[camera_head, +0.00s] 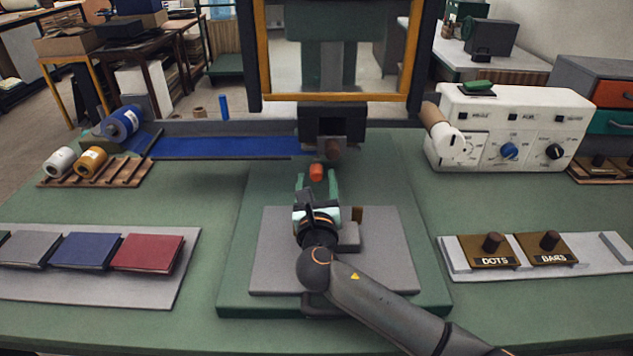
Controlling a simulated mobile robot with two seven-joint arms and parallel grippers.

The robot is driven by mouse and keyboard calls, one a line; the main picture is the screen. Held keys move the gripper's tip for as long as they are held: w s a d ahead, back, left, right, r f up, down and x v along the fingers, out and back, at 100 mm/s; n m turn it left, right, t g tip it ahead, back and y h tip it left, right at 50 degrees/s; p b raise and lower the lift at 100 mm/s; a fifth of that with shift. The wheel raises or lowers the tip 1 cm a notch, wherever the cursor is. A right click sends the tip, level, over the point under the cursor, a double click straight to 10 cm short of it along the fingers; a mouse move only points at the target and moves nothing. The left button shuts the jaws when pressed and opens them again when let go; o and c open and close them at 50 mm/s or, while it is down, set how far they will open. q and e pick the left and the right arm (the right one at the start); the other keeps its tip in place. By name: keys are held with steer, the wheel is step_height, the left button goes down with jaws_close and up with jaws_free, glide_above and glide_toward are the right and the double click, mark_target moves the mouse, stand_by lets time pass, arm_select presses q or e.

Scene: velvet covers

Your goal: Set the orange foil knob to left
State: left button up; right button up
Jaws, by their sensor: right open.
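A small orange cylinder (317,172) shows under the head of the press (332,122), in the middle of the head view. It is the only small orange knob-like piece I see, but I cannot tell for sure that it is the foil knob, nor which way it is turned. My right gripper (317,184) is open, with green fingers pointing away from me. In the picture the orange piece shows between and just beyond the fingertips; I cannot tell whether they touch it. My left gripper is not in view.
A white control box (480,110) with a blue knob (510,151) and a black knob (555,152) stands at the right. DOTS and BARS plates (488,252) lie right front. Coloured covers (147,252) lie left. Foil rolls (91,160) sit back left. A grey plate (385,265) lies under my arm.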

jaws_close()
stand_by(0.4)
steer(key=shift+a, duration=0.1)
stand_by(0.8)
